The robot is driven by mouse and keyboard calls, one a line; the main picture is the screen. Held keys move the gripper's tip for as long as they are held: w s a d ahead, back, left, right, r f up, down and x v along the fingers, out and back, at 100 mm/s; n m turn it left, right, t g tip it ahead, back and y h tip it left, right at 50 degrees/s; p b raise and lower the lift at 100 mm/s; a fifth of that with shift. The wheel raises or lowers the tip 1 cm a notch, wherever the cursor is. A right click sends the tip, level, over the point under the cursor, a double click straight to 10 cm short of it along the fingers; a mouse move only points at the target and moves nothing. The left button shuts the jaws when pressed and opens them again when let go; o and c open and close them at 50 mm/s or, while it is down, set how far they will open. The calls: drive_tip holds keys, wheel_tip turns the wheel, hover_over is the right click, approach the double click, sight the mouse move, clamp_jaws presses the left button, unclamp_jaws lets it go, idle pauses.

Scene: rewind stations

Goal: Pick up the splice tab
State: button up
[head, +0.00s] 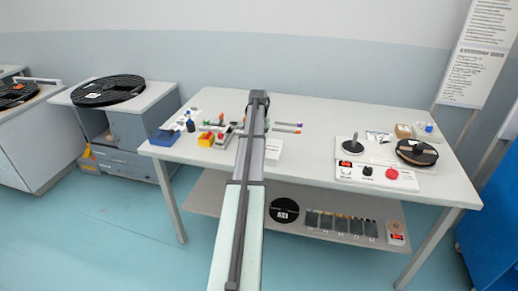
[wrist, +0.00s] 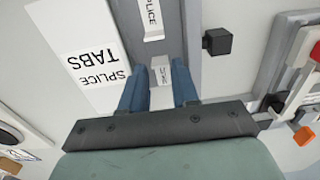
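A small pale splice tab (wrist: 161,76) with fine lettering shows in the wrist view, at the near end of a grey holder (wrist: 188,25). My gripper (wrist: 160,78) has its two blue fingers on either side of this tab, a narrow gap apart. The tab nearly fills that gap. I cannot tell whether the fingers touch it or stand just clear. A larger white piece lettered SPLICE (wrist: 151,18) lies further along the holder. In the head view my arm hides the gripper and the tab.
A white SPLICE TABS card (wrist: 88,62) lies left of the fingers. A black block (wrist: 217,41) sits close on the right.

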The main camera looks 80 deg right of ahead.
wheel_tip(320, 180, down, 2)
drive_tip(key=shift+f, duration=0.15)
clamp_jaws()
idle(0.3)
